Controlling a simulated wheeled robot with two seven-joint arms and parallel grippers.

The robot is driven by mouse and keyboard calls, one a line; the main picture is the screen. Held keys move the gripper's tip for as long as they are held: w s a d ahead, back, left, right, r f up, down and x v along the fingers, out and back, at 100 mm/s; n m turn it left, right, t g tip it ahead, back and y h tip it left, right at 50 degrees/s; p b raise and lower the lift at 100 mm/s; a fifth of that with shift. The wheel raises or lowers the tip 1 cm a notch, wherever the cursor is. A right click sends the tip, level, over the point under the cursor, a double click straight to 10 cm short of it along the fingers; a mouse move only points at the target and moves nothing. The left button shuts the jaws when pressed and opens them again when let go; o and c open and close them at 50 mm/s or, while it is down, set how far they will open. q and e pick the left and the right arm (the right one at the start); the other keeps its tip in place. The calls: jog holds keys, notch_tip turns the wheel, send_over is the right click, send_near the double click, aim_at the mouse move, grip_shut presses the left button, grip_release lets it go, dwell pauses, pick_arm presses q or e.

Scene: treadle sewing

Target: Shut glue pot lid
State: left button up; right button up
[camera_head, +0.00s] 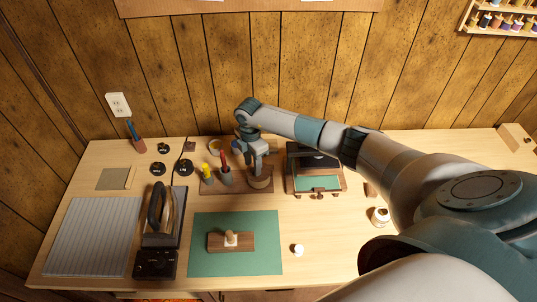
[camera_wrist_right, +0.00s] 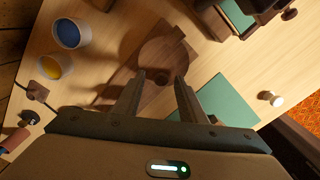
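The round brown glue pot (camera_head: 261,184) stands on the right part of a wooden tray (camera_head: 208,190), partly hidden below my right gripper (camera_head: 256,168). In the right wrist view a round brown shape (camera_wrist_right: 158,54), which looks like the pot or its lid, lies just beyond the fingertips. I cannot tell how far the lid is open. My right gripper also shows there (camera_wrist_right: 161,82), with its two fingers apart and nothing visible between them. My left gripper is not in view.
Yellow (camera_head: 206,174) and red-handled tools (camera_head: 225,166) stand close left of the gripper. A dark box with a green inside (camera_head: 317,183) is close right. A green mat (camera_head: 204,256) with a wooden block (camera_head: 241,244) lies in front. An iron (camera_head: 158,212) stands left.

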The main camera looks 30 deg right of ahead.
notch_tip(320, 180, up, 3)
jog(key=shift+r+p, duration=0.15)
jog(key=shift+p, duration=0.9)
jog(key=shift+r, duration=1)
